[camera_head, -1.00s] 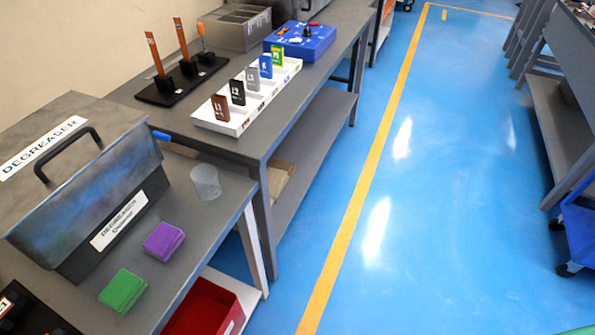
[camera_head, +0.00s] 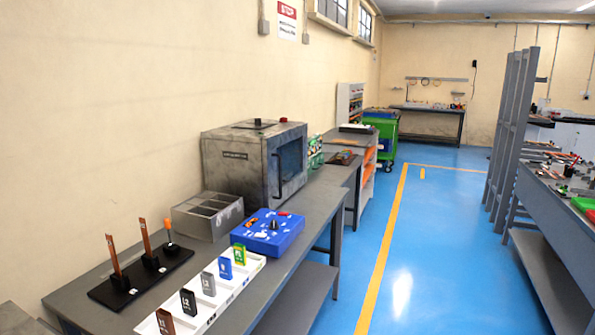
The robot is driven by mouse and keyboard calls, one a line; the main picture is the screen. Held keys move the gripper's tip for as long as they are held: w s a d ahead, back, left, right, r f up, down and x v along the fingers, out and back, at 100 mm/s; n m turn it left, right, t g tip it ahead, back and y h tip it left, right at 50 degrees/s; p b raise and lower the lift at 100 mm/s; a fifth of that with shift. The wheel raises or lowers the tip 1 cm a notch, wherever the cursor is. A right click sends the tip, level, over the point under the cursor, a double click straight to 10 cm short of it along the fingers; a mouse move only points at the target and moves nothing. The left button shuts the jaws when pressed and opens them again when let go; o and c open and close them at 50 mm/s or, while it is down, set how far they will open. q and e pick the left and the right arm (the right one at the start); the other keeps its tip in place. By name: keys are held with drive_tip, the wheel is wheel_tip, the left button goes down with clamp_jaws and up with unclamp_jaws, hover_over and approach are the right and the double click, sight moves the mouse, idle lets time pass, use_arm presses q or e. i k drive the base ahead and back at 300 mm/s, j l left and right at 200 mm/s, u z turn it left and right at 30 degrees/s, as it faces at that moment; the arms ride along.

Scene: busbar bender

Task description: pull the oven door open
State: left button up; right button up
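The oven (camera_head: 254,165) is a grey, worn metal box standing on the long grey workbench along the left wall. Its door (camera_head: 288,164), with a dark window, is on the side facing the aisle and looks closed. Neither of my grippers is in view.
On the bench (camera_head: 318,205) before the oven are a grey divided bin (camera_head: 208,215), a blue box (camera_head: 268,232), a white rack (camera_head: 222,292) of labelled tags and a black stand (camera_head: 140,278). The blue aisle floor (camera_head: 425,240) is clear. Another bench (camera_head: 560,215) stands right.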

sight(274, 196)
drive_tip(key=i+l, duration=0.65)
drive_tip(key=l, duration=0.15)
drive_tip(key=i+l+z, duration=0.1)
drive_tip(key=i+l, duration=0.55)
drive_tip(key=l, duration=0.2)
